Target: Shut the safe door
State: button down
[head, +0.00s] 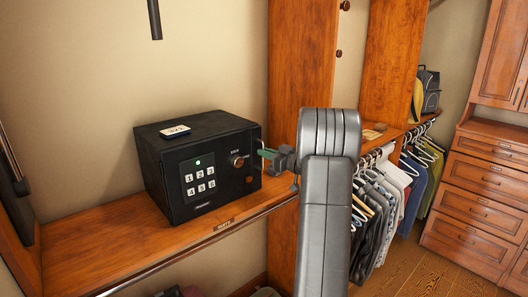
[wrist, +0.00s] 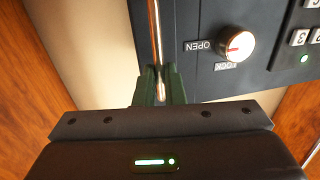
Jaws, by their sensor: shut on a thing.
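The black safe (head: 203,165) stands on a wooden shelf in the head view. Its door (head: 215,178) carries a keypad with a green light and a round knob (head: 238,161). The door looks flush or nearly flush with the body; I cannot tell if a small gap remains. In the wrist view the knob (wrist: 237,46) sits by the words OPEN and LOCK. My gripper (head: 270,154), with green fingers, is at the door's right edge. In the wrist view my gripper (wrist: 160,88) is shut on a thin metal bar (wrist: 155,40), the door's handle, beside the knob.
A small white device (head: 175,131) lies on top of the safe. The wooden shelf (head: 90,248) has free room left of it, with a metal rail along its front. A wooden upright (head: 300,60) stands to the right. Hanging clothes (head: 385,190) and drawers (head: 480,190) are farther right.

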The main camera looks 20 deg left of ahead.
jog(key=shift+w+d+r, duration=0.15)
jog(key=shift+w+r, duration=0.15)
jog(key=shift+w, duration=0.1)
jog(key=c, duration=1.9)
grip_release()
jog(key=shift+o, duration=0.4)
jog(key=shift+w+f, duration=0.25)
jog(key=shift+w, duration=0.25)
jog(key=shift+s, duration=0.15)
jog(key=shift+f, duration=0.15)
